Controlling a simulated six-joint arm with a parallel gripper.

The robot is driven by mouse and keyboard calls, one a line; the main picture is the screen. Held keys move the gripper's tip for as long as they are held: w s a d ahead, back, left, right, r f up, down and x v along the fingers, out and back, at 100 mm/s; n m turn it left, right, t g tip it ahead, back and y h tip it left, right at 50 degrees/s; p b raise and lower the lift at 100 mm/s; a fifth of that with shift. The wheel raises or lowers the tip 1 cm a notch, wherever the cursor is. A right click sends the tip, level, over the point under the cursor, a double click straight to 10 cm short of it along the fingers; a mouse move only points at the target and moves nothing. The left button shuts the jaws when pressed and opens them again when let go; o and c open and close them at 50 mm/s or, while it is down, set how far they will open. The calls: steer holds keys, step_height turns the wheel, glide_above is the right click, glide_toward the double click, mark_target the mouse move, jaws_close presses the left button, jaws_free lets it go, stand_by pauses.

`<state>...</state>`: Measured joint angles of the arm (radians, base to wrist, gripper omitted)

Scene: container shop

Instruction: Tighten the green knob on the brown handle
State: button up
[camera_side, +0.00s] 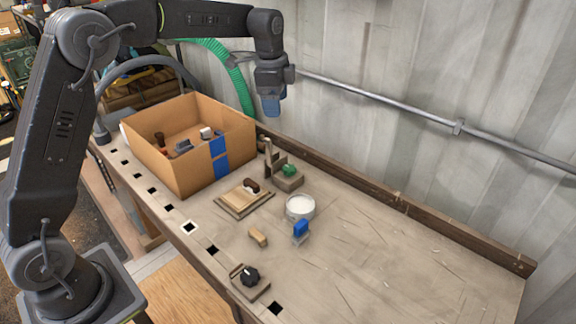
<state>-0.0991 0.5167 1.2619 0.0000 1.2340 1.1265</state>
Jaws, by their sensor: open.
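The green knob (289,169) sits on a small grey-brown block (288,184) with an upright post (268,151) at its left, near the back of the bench. Whether this block is the brown handle, I cannot tell. A dark brown rounded piece (252,185) lies on a flat wooden board (238,207) in front of it. My gripper (271,108) hangs fingers down, well above the bench, behind the knob and slightly left of it in the picture. Its blue fingers are open, apart from the knob and with nothing seen between them.
A cardboard box (172,178) with several items stands at left. A white round tub (301,205), a blue-topped piece (301,229), a small tan block (258,237) and a black knob on a base (250,276) stand in front. The bench's right side is clear; a metal wall runs behind.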

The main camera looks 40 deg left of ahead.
mark_target(288, 167)
steer(key=w+a+f+m+g, duration=0.1)
steer(key=w+a+f+m, duration=0.25)
steer(key=w+f, duration=0.55)
steer(key=shift+m, duration=0.35)
steer(key=f, duration=0.5)
steer(key=s+f, duration=0.1)
steer(key=f, duration=1)
steer(key=shift+s+d, duration=0.3)
steer(key=shift+s, duration=0.05)
steer(key=shift+c, duration=0.3)
steer(key=c, duration=0.9)
steer(key=m, duration=0.4)
steer(key=shift+w+m, duration=0.1)
steer(key=shift+m, duration=0.2)
steer(key=o, duration=1)
steer(key=shift+c, duration=0.2)
steer(key=shift+r, duration=0.1)
